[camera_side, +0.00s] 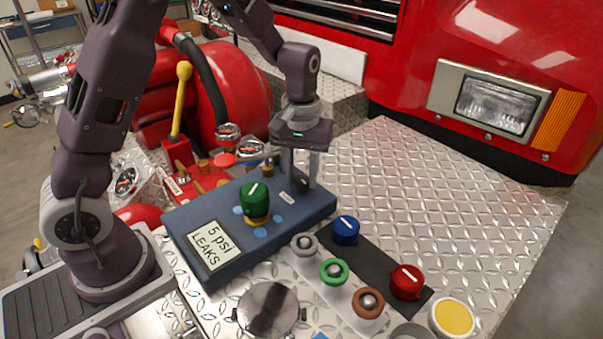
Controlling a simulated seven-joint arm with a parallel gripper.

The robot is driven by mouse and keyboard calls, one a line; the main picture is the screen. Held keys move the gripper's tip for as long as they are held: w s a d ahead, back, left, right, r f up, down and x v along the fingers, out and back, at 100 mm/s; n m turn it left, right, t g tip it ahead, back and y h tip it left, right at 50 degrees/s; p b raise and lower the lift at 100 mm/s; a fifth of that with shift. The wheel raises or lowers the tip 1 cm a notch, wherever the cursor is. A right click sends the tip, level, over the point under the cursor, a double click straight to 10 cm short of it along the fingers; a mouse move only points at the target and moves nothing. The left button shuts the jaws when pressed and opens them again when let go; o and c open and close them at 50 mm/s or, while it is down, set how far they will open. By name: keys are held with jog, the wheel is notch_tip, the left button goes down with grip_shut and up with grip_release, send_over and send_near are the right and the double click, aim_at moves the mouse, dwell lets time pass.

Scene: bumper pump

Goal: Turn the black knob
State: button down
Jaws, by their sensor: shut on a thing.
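My gripper (300,168) points down at the far right part of the blue box (188,232). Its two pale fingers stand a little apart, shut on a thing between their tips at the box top. That thing is too small and hidden to make out clearly; it is likely the black knob, as no black knob shows elsewhere. A small white label (287,197) lies on the box just in front of the fingers. How far the knob is turned cannot be seen.
A green knob (255,200) stands on the box, left of my gripper. A blue knob (346,230), a red knob (407,282) and several round parts are in front. A yellow-handled lever (181,100) rises behind left. The metal deck (450,205) at right is clear.

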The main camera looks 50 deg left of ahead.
aim_at(301, 180)
jog(key=c, duration=1)
grip_release()
notch_tip(301, 180, up, 7)
jog(key=shift+r, duration=0.1)
